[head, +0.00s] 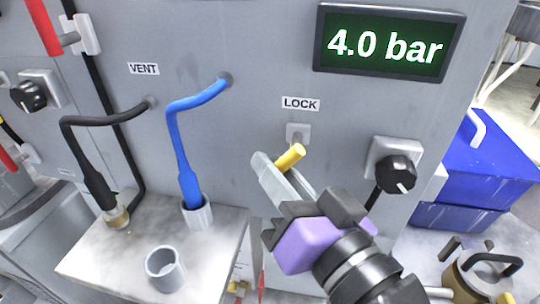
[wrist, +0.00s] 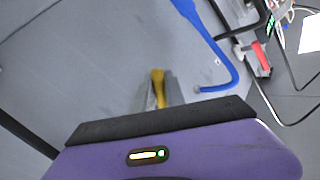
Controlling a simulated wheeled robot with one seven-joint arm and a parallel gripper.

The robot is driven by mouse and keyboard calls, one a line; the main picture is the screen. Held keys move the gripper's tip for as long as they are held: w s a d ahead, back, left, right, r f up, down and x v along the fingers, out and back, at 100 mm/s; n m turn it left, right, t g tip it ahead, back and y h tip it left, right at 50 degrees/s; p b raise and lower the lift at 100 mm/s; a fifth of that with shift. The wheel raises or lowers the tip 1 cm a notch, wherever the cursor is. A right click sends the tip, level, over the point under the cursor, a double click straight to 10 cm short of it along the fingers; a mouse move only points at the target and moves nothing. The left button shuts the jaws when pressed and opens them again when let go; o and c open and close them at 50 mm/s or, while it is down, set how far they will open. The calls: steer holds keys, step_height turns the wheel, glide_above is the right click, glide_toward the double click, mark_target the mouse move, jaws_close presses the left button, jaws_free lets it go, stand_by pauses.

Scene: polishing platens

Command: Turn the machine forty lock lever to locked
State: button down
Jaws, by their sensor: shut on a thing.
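The lock lever (head: 291,156) is a short yellow bar on a small pale mount (head: 298,132), under the label LOCK (head: 300,104) on the grey machine panel. In the head view it slants down to the left from the mount. My gripper (head: 277,168), with a purple body and pale fingers, is at the lever, coming from the lower right. Its fingers are shut on the lever, which also shows yellow between them in the wrist view (wrist: 158,85). The lever's lower end is partly hidden by the fingers.
A display (head: 388,42) reads 4.0 bar above right. A black knob (head: 397,174) sits close to the right of my gripper. A blue hose (head: 183,150) and a black hose (head: 85,165) hang at the left above a ledge (head: 115,258) with an empty grey cup (head: 165,268).

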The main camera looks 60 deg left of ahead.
steer(key=n+h+p, duration=0.1)
steer(key=w+n+h+p, duration=0.1)
steer(key=n+p, duration=0.1)
steer(key=shift+d+f+t+h, duration=0.1)
steer(key=shift+d+t+h, duration=0.2)
steer(key=shift+d+h, duration=0.1)
steer(key=shift+w+d+f+n+t+h+p, duration=0.1)
steer(key=shift+w+d+n+t+h+p, duration=0.1)
steer(key=shift+n+h+p, duration=0.25)
steer(key=shift+w+d+f+n+t+h+p, duration=0.1)
steer(key=shift+w+n+h+p, duration=0.1)
steer(key=shift+n+h+p, duration=0.2)
steer(key=c, duration=1.4)
jaws_free()
steer(key=shift+d, duration=0.1)
steer(key=shift+v, duration=3.8)
